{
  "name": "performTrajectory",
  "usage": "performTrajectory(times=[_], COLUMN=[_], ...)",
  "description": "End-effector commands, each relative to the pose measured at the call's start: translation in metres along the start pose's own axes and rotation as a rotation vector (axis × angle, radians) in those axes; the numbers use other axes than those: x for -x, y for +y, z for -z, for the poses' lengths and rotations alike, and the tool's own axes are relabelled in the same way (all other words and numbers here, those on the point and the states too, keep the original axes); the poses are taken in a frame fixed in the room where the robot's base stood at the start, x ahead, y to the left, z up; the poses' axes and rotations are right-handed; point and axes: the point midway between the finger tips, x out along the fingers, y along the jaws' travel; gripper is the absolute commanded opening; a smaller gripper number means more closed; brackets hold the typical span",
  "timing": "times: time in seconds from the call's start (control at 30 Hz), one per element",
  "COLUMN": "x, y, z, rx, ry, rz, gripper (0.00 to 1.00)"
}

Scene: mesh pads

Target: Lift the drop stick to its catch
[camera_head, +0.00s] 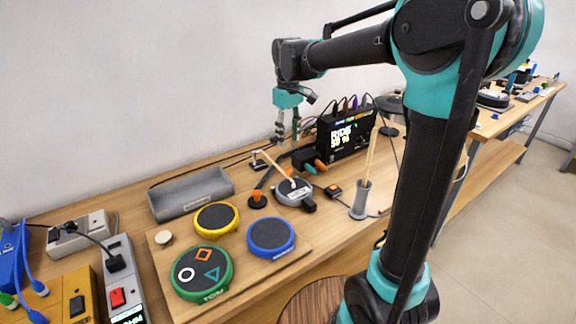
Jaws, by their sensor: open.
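A pale wooden stick (272,166) leans up and left from a grey unit (293,192) in the middle of the table; it looks like the drop stick. Its tip is knob-like and free. A second pale stick (371,155) stands nearly upright in a grey holder (360,200) to the right. I cannot make out a catch for certain. My gripper (288,138) hangs open and empty, pointing down, above and slightly right of the leaning stick's tip, apart from it.
A black box with a lit display (346,134) stands behind, with cables. Yellow (217,219), blue (271,237) and green (201,272) round pads lie on a wooden board. A grey tray (191,193) sits behind them. Power strips are at the left.

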Motion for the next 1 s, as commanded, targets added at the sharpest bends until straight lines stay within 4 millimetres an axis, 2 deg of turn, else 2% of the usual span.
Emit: performTrajectory(times=[0.3, 0.5, 0.7, 1.0], x=[-0.064, -0.096, -0.112, -0.115], y=[0.0, 0.0, 0.0, 0.0], z=[0.0, 0.0, 0.0, 0.0], rx=[-0.001, -0.001, -0.001, -0.001], ry=[0.0, 0.0, 0.0, 0.0], rz=[0.0, 0.0, 0.0, 0.0], gripper=[0.41, 0.41, 0.41, 0.41])
